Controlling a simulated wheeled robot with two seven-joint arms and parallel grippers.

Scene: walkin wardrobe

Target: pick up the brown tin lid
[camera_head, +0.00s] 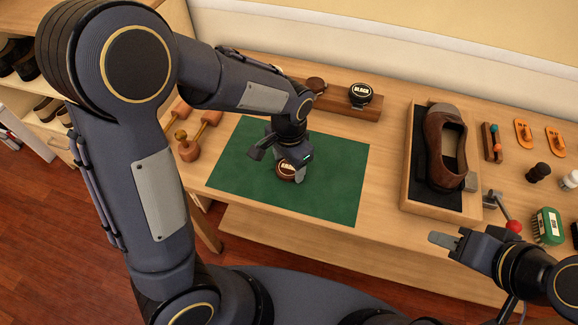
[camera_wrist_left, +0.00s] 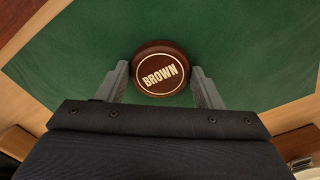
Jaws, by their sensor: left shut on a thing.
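The round brown tin lid (camera_wrist_left: 152,85), marked "BROWN", is on the green mat, label up. It also shows in the head view (camera_head: 287,173), partly covered by my left gripper (camera_head: 292,167). In the left wrist view the fingers of my left gripper (camera_wrist_left: 162,84) stand on either side of the lid, and the gripper is shut on it. Whether a tin body is under the lid, I cannot tell. My right gripper (camera_head: 447,240) hangs empty in front of the table at the lower right; its finger gap is unclear.
The green mat (camera_head: 325,200) is otherwise bare. Behind it a wooden rack (camera_head: 340,103) holds a black tin (camera_head: 361,94) and a dark brown round piece (camera_head: 316,84). A tray (camera_head: 413,150) with a brown shoe (camera_head: 444,150) stands right. Wooden shoe trees (camera_head: 190,148) lie left.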

